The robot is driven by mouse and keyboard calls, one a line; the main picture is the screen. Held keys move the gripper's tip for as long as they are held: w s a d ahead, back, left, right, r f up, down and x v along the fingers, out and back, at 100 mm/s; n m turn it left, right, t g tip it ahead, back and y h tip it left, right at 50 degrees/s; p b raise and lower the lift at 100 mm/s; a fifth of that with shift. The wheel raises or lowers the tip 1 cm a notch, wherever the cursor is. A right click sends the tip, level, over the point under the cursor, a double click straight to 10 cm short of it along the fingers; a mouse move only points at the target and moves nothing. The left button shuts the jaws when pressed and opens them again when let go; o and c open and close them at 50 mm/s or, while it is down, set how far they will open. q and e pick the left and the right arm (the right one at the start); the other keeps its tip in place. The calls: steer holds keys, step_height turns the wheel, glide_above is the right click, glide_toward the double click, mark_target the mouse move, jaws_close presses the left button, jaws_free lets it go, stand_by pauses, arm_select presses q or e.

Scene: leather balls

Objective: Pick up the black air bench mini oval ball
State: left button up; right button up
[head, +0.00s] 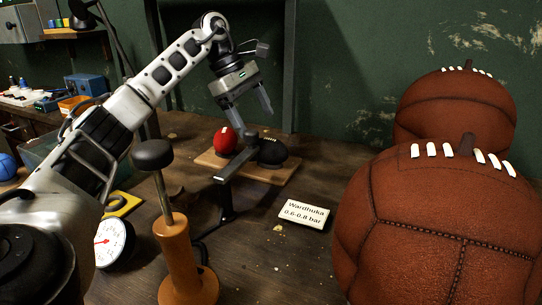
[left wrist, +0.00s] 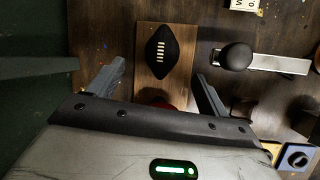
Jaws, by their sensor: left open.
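The black mini oval ball (head: 272,152) with white laces lies on a small wooden board (head: 275,178) on the workbench. It also shows in the left wrist view (left wrist: 153,57), lying lengthwise up and down the picture. A red oval ball (head: 224,142) lies beside it; in the left wrist view it is mostly hidden behind my gripper. My left gripper (head: 249,112) is open and empty above the board. In the left wrist view its fingertips (left wrist: 161,68) spread to either side of the lower part of the black ball, apart from it. My right gripper is not in view.
A dark-knobbed bar (head: 233,164) stands close in front of the board. Large brown laced balls (head: 440,225) fill the right side. A pump with an orange handle (head: 180,245), a round gauge (head: 110,243) and a white card (head: 304,213) are nearer. A green wall is behind.

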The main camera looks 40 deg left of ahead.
mark_target(264, 139)
arm_select(q)
steer(key=b+x, duration=0.1)
steer(key=x, duration=0.6)
steer(key=shift+s+f, duration=0.1)
steer(key=shift+f, duration=0.15)
steer(key=shift+c, duration=0.3)
steer(key=c, duration=1)
